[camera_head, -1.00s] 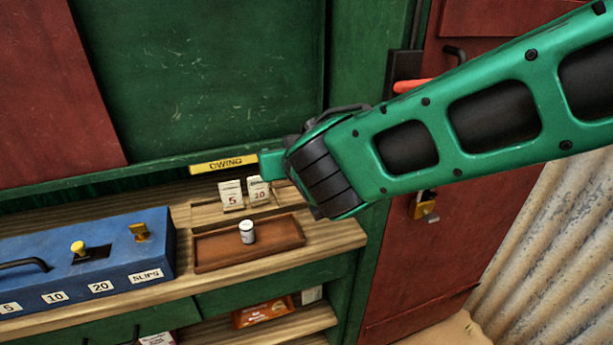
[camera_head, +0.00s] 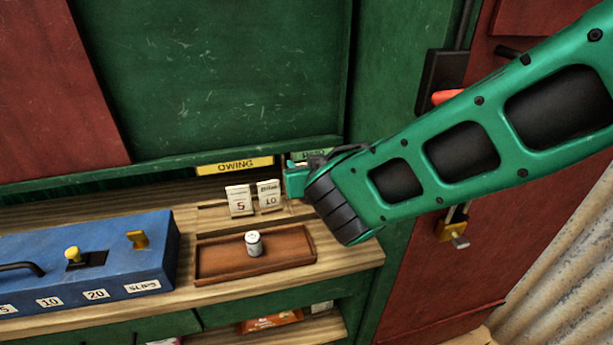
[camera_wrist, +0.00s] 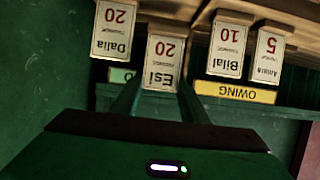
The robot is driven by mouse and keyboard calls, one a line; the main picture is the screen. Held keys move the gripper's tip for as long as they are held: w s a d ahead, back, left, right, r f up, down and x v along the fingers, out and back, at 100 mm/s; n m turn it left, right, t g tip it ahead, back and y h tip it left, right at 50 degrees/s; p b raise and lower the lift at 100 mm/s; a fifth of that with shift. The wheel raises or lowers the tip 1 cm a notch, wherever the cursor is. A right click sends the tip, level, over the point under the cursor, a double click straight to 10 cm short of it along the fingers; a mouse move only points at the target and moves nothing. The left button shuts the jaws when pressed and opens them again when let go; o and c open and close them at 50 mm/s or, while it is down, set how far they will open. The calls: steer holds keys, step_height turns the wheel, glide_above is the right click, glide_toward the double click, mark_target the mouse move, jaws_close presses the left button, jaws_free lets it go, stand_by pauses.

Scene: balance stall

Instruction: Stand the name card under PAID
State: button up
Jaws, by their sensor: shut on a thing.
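My gripper (camera_wrist: 160,84) is shut on a white name card (camera_wrist: 163,62) reading "Esi 20", which appears upside down between the fingers in the wrist view. In the head view my gripper (camera_head: 296,180) is mostly behind my own arm, and the held card is hidden. The green PAID sign (camera_head: 313,155) is partly covered by my wrist; a bit of a green sign (camera_wrist: 121,75) also shows in the wrist view, beside the Esi card. A "Dalia 20" card (camera_wrist: 114,30) stands on that green sign's side. I cannot tell whether the Esi card touches the shelf.
Under the yellow OWING sign (camera_head: 235,166) stand the "5" card (camera_head: 240,201) and the Bilal "10" card (camera_head: 269,196). A brown tray (camera_head: 215,268) holds a small white cylinder (camera_head: 254,243). A blue box (camera_head: 90,255) is at left. A red door (camera_head: 420,270) is at right.

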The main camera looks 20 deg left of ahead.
steer(key=shift+f, duration=1.6)
steer(key=shift+f, duration=0.1)
steer(key=o, duration=1.1)
steer(key=shift+c, duration=0.2)
steer(key=shift+s, duration=0.1)
steer(key=shift+d+r, duration=0.1)
steer(key=shift+r, duration=0.1)
steer(key=v, duration=1.2)
